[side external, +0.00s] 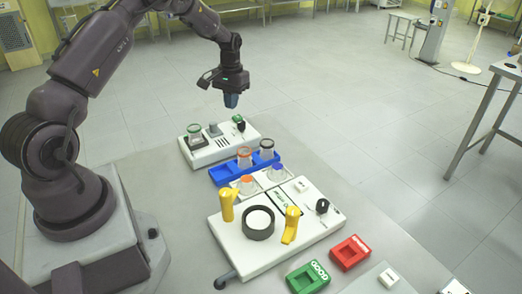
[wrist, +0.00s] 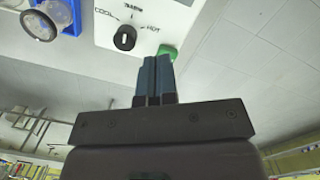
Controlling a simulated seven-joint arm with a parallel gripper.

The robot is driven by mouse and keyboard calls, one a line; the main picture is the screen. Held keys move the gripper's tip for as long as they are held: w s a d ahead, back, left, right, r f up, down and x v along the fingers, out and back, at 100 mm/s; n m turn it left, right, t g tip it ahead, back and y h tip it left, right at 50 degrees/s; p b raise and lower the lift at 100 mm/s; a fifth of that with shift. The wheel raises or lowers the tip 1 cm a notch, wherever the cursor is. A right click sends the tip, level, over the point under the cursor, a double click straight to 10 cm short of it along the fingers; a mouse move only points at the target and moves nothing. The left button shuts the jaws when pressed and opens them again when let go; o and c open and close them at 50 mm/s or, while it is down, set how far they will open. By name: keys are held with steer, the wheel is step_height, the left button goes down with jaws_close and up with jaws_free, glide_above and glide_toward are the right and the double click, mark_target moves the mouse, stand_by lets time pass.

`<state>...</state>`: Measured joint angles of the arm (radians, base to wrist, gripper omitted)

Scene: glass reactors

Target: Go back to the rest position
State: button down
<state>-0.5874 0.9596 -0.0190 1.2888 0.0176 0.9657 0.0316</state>
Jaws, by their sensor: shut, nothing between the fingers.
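My gripper (side external: 231,101) is raised in the air above and behind the back white station (side external: 222,152), clear of everything on the table. Its blue fingers are closed together with nothing between them; they also show in the wrist view (wrist: 155,75). In the wrist view, a white panel marked COOL and HOT with a black knob (wrist: 125,38) lies beyond the fingertips. A green part (wrist: 168,52) shows at the panel's edge, partly hidden by the fingers.
A green-rimmed glass (side external: 194,134) stands on the back station. A blue rack (side external: 228,175) holds rimmed glasses. The air around my gripper is free.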

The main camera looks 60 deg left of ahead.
steer(key=s+d+r+m+t, duration=0.1)
steer(key=s+d+r, duration=0.3)
steer(key=d+r, duration=0.35)
steer(key=s+d+r+m, duration=0.1)
steer(key=s+d+r, duration=0.3)
steer(key=d+r, duration=0.35)
steer(key=s+d+r+m+t, duration=0.4)
steer(key=s+d+r+t, duration=0.1)
steer(key=s+d+r, duration=0.5)
steer(key=s+d, duration=0.2)
steer(key=s, duration=0.2)
steer(key=shift+s, duration=0.15)
